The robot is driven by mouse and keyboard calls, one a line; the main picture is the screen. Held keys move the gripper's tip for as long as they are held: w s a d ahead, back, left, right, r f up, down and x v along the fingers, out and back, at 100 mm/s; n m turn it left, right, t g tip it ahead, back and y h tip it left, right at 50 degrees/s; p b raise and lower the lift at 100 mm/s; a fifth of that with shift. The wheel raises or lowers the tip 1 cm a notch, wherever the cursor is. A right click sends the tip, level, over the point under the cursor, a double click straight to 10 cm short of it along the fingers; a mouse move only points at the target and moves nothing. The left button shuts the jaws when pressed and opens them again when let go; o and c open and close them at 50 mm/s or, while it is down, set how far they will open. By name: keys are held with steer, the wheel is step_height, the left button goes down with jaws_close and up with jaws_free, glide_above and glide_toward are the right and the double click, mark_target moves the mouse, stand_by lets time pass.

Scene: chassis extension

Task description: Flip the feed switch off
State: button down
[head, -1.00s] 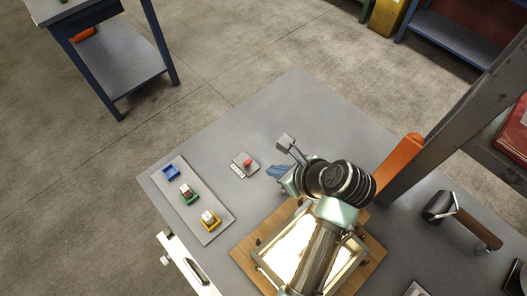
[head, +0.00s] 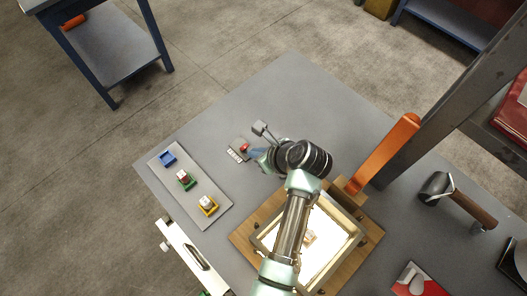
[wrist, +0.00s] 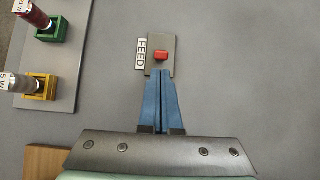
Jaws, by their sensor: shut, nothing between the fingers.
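The feed switch is a red rocker (wrist: 161,56) on a small grey plate, with a white FEED label (wrist: 141,54) on its left side in the wrist view. In the head view the red rocker (head: 244,147) lies on the table between the tray and my arm. My gripper (wrist: 162,76) is shut and empty. Its blue fingertips point at the rocker and overlap the plate's near edge in the wrist view, with a small visible gap to the red part. In the head view the fingers (head: 257,153) are just right of the switch. Their height above the table is hard to tell.
A grey tray (head: 217,219) with blue, green and yellow holders stands to the left. A wooden board with a bright framed panel (head: 263,236) lies under my arm. An orange lever (head: 384,153) rises at the right. The table behind the switch is clear.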

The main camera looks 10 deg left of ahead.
steer(key=shift+w+a+f, duration=0.25)
steer(key=shift+a+f, duration=0.1)
steer(key=shift+f, duration=0.15)
steer(key=shift+r, duration=0.15)
steer(key=shift+a+r+p, duration=0.1)
steer(key=shift+p, duration=0.45)
